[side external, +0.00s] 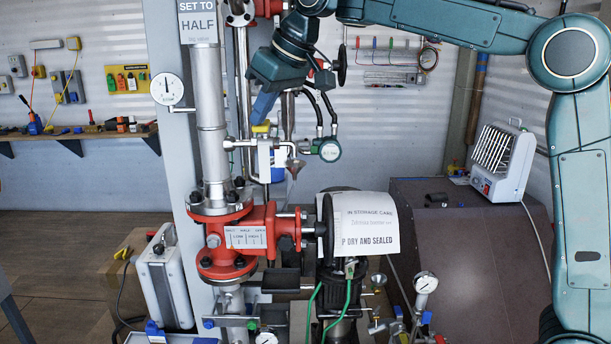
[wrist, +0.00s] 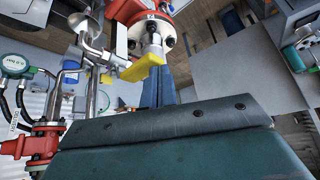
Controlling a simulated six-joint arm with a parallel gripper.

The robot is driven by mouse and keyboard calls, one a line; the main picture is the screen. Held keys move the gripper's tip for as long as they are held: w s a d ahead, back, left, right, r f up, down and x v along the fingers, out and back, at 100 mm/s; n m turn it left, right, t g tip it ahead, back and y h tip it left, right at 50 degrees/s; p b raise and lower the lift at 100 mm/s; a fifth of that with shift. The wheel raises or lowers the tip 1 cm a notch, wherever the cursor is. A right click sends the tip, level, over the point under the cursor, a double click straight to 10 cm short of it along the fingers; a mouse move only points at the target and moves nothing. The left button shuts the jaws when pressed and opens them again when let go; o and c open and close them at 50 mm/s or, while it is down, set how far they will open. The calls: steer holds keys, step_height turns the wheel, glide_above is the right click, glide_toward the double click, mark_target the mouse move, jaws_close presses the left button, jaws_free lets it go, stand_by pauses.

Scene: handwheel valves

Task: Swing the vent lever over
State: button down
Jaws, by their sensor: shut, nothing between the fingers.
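The vent lever (wrist: 146,66) is a short yellow handle in the wrist view, on a metal fitting beside a red flange. In the side external view a small yellow part (side external: 261,128), seemingly the same lever, shows just under my fingertips. My gripper (side external: 262,110) points down and left, with its blue fingers shut and empty. In the wrist view my blue fingers (wrist: 157,88) reach behind or right beside the lever. I cannot tell whether they touch it. The gripper body hides the lower part of that view.
A vertical grey pipe (side external: 211,130) with a "SET TO HALF" sign (side external: 198,22) stands left of my gripper. A red valve (side external: 240,237) with a black handwheel (side external: 328,228) is below. A round gauge (side external: 329,150) and black hoses hang close on the right.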

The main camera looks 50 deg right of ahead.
steer(key=shift+d+f, duration=0.1)
steer(key=shift+f, duration=0.05)
step_height(320, 180, up, 5)
steer(key=shift+r, duration=0.1)
stand_by(0.8)
steer(key=shift+r, duration=0.15)
stand_by(0.3)
steer(key=s+d, duration=0.3)
steer(key=s, duration=0.9)
steer(key=shift+r, duration=0.35)
steer(key=shift+s+d, duration=0.15)
